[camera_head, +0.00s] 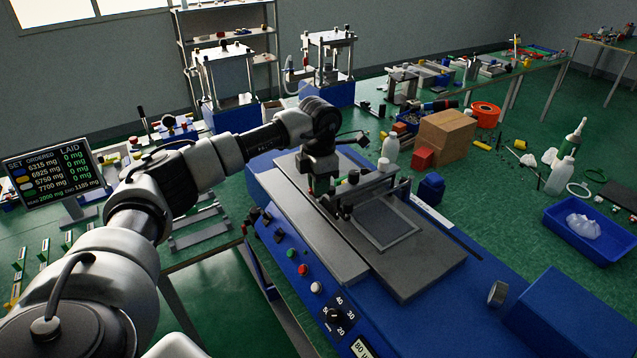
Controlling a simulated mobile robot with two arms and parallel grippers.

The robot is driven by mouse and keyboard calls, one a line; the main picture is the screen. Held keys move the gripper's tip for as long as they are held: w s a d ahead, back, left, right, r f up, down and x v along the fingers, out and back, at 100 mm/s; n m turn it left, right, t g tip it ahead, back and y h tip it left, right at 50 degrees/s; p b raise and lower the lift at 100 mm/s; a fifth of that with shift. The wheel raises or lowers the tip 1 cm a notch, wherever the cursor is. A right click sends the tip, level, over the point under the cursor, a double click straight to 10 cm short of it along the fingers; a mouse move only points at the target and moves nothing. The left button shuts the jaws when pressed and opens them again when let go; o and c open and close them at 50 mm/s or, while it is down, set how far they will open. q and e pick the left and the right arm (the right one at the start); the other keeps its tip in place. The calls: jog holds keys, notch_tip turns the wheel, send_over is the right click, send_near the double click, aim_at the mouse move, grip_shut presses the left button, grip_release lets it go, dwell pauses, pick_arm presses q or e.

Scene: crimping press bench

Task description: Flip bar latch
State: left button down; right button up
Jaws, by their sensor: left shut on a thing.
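The blue crimping press (440,290) stands on the bench in front of me, with a grey metal plate (310,230) and a framed flat bed (385,225) on top. The fingertips are dark and small, and the exact contact is partly hidden. My right gripper is not in view.
Buttons and a dial (338,318) line the press's near-left side. A display (48,178) stands at left. A cardboard box (446,137), a white bottle (390,152) and a red block (423,158) stand behind the press. A blue tray (612,243) is at right.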

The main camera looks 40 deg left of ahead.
pick_arm(q)
jog(key=shift+r, duration=0.1)
jog(key=c, duration=1.1)
grip_release()
jog(key=shift+r+b, duration=0.3)
jog(key=shift+r, duration=0.15)
notch_tip(320, 180, up, 10)
jog(key=shift+f+b, duration=0.1)
jog(key=shift+b, duration=1.15)
